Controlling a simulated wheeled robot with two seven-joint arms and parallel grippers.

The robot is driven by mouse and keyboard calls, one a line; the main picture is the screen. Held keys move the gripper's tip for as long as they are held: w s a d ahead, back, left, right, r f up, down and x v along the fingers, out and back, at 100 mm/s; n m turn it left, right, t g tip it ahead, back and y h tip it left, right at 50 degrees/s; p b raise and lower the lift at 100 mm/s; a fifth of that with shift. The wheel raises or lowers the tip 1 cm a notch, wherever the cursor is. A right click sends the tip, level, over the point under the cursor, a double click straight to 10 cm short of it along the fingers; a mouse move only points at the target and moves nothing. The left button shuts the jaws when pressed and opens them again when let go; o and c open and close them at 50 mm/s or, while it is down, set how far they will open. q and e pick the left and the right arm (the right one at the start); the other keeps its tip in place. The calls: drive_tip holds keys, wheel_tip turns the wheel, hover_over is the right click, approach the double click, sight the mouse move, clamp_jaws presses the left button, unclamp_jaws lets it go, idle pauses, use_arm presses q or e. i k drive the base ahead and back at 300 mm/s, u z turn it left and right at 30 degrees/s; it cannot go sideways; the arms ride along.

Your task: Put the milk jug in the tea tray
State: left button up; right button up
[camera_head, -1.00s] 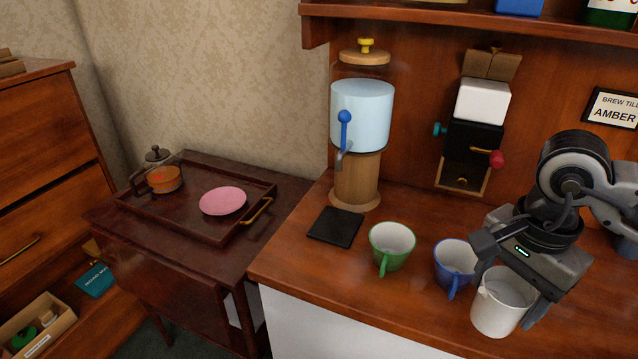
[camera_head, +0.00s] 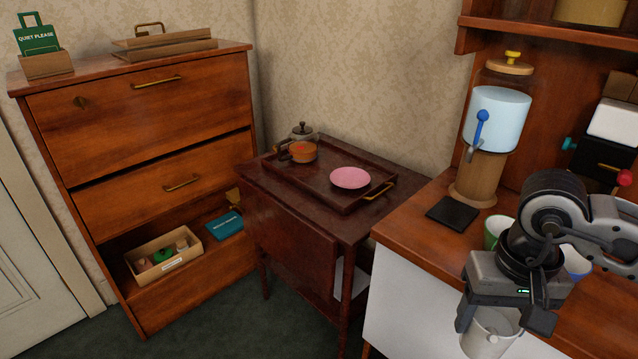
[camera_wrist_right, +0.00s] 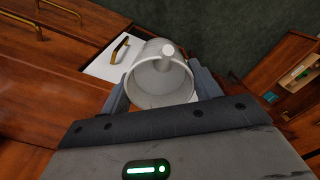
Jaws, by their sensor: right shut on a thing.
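The milk jug (camera_head: 490,336) is white, in the lower right of the head view, at the counter's front edge. My right gripper (camera_head: 503,322) is shut on it, one finger on each side. In the right wrist view the jug (camera_wrist_right: 160,78) shows its open mouth between the fingers, and it looks empty. The tea tray (camera_head: 318,186) is dark brown with brass handles and lies on the small dark side table. It holds a pink plate (camera_head: 350,178) and a glass teapot (camera_head: 302,148) with orange contents. My left gripper is not in view.
A green cup (camera_head: 496,230) and a blue cup (camera_head: 577,264) stand on the counter (camera_head: 415,232), partly hidden by my right arm. A black mat (camera_head: 452,213) lies before the water dispenser (camera_head: 496,122). The tray's front left part is bare. A drawer chest (camera_head: 150,110) stands at left.

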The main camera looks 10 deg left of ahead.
sight(343, 169)
drive_tip(key=u, duration=1.05)
drive_tip(key=i, duration=1.9)
drive_tip(key=z, duration=0.65)
